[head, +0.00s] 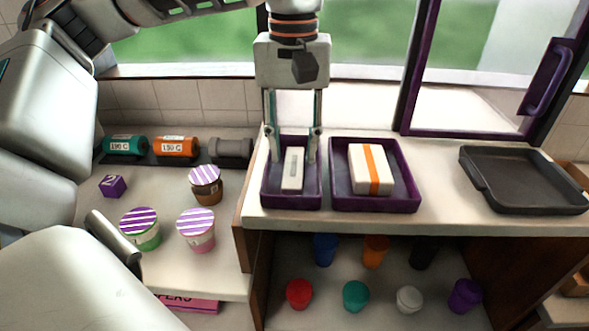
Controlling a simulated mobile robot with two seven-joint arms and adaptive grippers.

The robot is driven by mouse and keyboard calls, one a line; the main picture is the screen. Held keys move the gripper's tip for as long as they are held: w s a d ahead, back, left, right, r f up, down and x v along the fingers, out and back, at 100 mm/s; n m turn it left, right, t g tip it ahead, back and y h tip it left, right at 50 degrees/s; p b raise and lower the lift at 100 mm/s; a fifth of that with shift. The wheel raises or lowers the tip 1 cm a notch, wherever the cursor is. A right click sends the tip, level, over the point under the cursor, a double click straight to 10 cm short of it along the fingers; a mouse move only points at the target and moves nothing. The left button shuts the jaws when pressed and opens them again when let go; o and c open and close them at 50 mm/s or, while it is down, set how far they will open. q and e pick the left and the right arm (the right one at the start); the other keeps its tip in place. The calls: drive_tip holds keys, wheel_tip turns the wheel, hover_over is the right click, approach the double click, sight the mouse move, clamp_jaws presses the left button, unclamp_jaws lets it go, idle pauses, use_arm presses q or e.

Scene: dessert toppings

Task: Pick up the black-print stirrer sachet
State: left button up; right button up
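A small upright white packet with a grey-black printed strip, which looks like the black-print stirrer sachet (291,178), stands in the left purple tray (271,202). My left gripper (294,158) comes down from above over this tray, its two fingers on the left and right of the packet. The fingers are apart, with a visible gap between each one and the packet, so the gripper is open. My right gripper is not in view.
A second purple tray (404,205) to the right holds a white box with an orange stripe (371,169). A dark grey tray (525,182) lies farther right. Striped-lid cups (196,231) stand on the lower counter at left. Several coloured cups (356,296) sit on the shelf below.

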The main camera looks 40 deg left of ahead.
sight(294, 169)
use_arm(q)
wheel_tip(294, 169, down, 3)
drive_tip(key=shift+w+r, duration=0.1)
drive_tip(key=c, duration=0.5)
drive_tip(key=shift+r, duration=0.2)
